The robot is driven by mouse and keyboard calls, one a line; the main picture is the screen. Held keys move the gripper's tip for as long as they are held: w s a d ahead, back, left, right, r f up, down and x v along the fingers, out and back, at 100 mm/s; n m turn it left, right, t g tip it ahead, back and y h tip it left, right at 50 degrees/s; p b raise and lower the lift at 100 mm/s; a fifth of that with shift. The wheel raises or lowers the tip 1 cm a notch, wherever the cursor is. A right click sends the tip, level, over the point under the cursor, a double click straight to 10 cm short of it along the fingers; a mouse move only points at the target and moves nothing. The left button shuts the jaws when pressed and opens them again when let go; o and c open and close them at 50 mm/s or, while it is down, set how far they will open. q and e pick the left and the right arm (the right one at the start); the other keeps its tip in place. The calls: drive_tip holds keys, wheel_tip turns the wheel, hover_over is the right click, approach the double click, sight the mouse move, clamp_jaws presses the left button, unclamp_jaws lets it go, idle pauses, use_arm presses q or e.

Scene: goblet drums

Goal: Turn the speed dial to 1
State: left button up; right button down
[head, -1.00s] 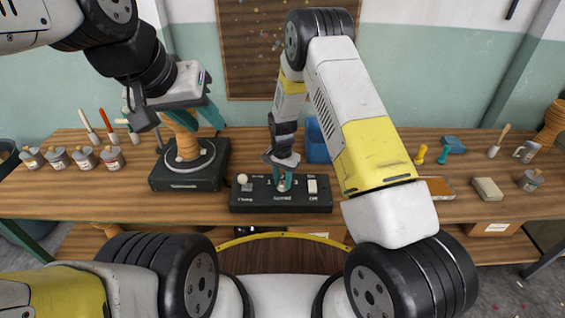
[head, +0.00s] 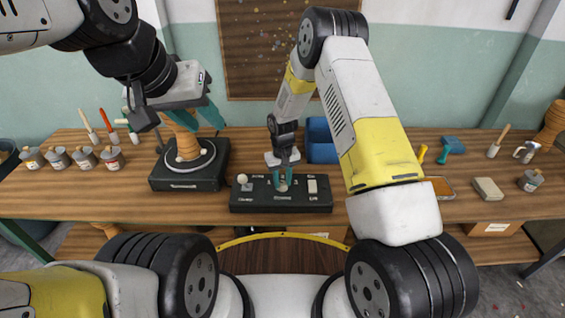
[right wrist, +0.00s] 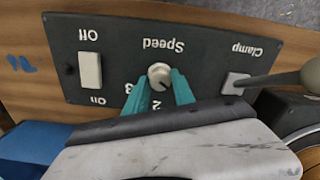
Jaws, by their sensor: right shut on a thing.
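The black control panel (head: 245,203) lies on the bench's front middle. In the right wrist view it appears upside down, with the pale round speed dial (right wrist: 159,75) in its middle. The numbers 2 and 3 show beside the dial; the 1 is hidden there. My right gripper (right wrist: 161,88) is shut on the dial, a teal finger on either side. In the head view it points down onto the panel (head: 283,184). I cannot read the dial's setting. My left gripper (head: 186,118) is open, its fingers apart near the wooden goblet drum (head: 183,141) on the black turntable (head: 187,182).
The panel also carries a clamp lever with a pale ball (right wrist: 311,73) and a white on/off rocker switch (right wrist: 90,70). A blue bin (head: 321,140) stands behind the panel. Several paint pots (head: 85,157) stand at left; a sanding block (head: 488,188) lies at right.

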sight(282, 183)
drive_tip(key=shift+n, duration=0.4)
drive_tip(key=c, duration=1.1)
unclamp_jaws()
drive_tip(key=shift+o, duration=0.2)
drive_tip(key=shift+r, duration=0.15)
wheel_tip(282, 183, up, 8)
drive_tip(key=shift+f, duration=0.2)
